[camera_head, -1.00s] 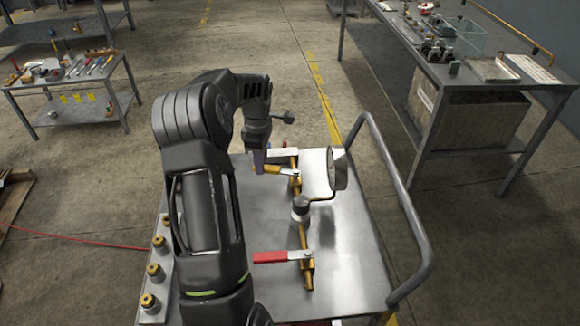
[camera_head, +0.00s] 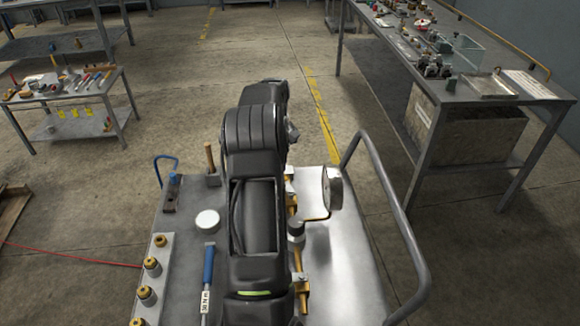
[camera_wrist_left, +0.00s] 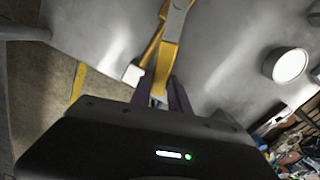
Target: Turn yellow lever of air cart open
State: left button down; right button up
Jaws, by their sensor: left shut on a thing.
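In the left wrist view the yellow lever (camera_wrist_left: 167,58) has a yellow grip and a grey metal shank. The two purple fingers of my left gripper (camera_wrist_left: 161,92) are shut around the end of its grip. The lever lies close to the line of the brass pipe beside it. In the head view my left arm covers the lever, the gripper and the red lever. Part of the air cart's brass pipe (camera_head: 302,284) shows just right of the arm, with the round gauge (camera_head: 332,190) above it. My right gripper is not in view.
The cart's grey top (camera_head: 345,270) is bare at right, bounded by a tubular handle (camera_head: 395,215). On its left are a white round cap (camera_head: 207,221), a blue-handled tool (camera_head: 208,268) and a rack of brass fittings (camera_head: 150,285). A workbench (camera_head: 465,90) stands at right.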

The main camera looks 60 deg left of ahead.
pick_arm(q)
jog(key=shift+w+d+m, duration=0.3)
jog(key=shift+w+m, duration=0.55)
jog(key=shift+m, duration=0.15)
jog(key=shift+w+d+m, duration=0.25)
jog(key=shift+w+m, duration=0.55)
jog(key=shift+m, duration=0.2)
jog(key=c, duration=1.2)
grip_release()
jog(key=shift+c, duration=0.2)
notch_tip(320, 180, up, 8)
jog(key=shift+b, duration=0.4)
